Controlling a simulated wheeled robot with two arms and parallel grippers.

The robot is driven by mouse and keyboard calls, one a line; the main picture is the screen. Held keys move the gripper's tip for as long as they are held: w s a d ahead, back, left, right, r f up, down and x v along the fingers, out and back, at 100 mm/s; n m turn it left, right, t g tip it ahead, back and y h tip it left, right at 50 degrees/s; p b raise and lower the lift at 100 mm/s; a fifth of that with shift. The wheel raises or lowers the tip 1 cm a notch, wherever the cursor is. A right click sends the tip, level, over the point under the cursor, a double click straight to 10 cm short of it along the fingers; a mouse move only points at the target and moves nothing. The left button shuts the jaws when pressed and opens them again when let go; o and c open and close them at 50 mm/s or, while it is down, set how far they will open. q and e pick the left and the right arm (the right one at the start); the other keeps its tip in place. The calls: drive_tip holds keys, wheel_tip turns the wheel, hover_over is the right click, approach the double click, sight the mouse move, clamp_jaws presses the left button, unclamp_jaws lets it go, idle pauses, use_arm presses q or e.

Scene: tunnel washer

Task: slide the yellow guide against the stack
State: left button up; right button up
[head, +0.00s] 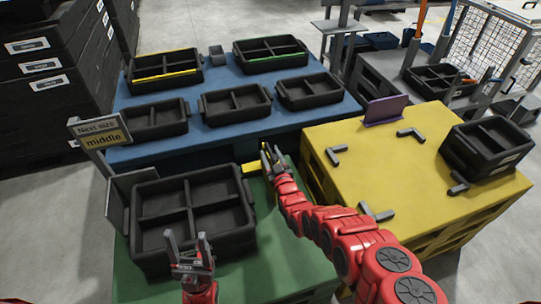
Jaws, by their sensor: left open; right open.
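A blue table (220,90) behind holds several divided black trays. A sign reading "Next size middle" (100,134) stands at the left. The yellow table (400,175) carries a purple plate (386,110) and several dark corner brackets. Its middle is clear.

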drive_tip(key=shift+w, duration=0.25)
clamp_jaws()
drive_tip(key=shift+r, duration=0.1)
idle(1.3)
